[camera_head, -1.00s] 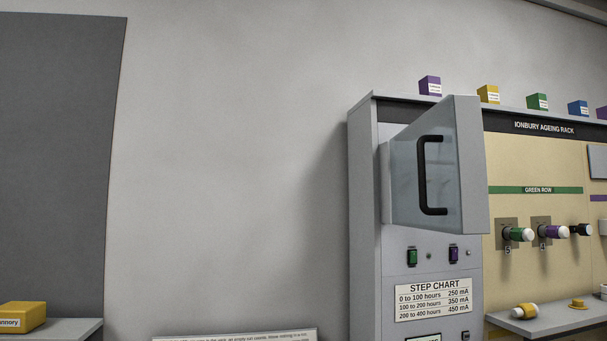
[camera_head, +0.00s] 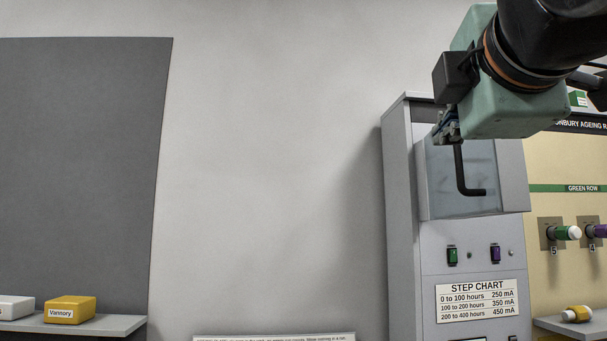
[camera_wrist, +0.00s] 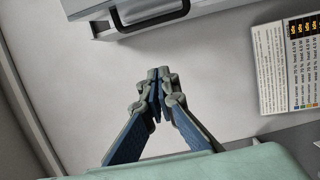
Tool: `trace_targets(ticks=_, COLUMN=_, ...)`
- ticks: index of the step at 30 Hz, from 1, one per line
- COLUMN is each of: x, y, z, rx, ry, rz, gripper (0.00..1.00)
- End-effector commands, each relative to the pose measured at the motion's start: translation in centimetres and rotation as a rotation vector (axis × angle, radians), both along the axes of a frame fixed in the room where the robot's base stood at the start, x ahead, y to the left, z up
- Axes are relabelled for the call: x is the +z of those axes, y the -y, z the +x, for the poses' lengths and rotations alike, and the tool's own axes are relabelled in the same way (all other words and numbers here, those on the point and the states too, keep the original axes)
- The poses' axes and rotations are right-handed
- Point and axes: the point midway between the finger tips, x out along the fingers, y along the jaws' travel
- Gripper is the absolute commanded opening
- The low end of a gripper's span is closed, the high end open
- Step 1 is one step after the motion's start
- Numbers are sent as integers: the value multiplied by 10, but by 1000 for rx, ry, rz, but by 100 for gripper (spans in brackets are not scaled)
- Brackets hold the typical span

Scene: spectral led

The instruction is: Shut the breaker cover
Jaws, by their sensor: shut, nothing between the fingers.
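The breaker cover (camera_head: 430,190) is a clear panel in a grey frame with a black handle (camera_head: 470,190), on the front of the grey cabinet. Its lower edge runs nearly parallel to the cabinet face; I cannot tell whether it is fully shut. My gripper (camera_head: 445,130) is in front of the cover's upper part and hides it and the handle's top. In the wrist view my gripper (camera_wrist: 158,80) is shut and empty, its tips together. A black handle (camera_wrist: 160,22) on a grey part shows beyond the tips, apart from them.
Below the cover are a green switch (camera_head: 452,256), a purple switch (camera_head: 495,253) and a step chart (camera_head: 478,300). The rack with green and purple knobs (camera_head: 565,232) stands to the right. A yellow box (camera_head: 70,310) sits on a shelf at left.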

Motion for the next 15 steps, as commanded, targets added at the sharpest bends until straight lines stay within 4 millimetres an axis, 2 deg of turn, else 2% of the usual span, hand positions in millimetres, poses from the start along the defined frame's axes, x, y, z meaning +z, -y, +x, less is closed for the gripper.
trace_targets(ticks=12, x=0, y=20, z=88, rx=-2, ry=-6, rz=3, gripper=0)
trace_targets(ticks=15, x=0, y=37, z=84, rx=-1, ry=-4, rz=6, gripper=0)
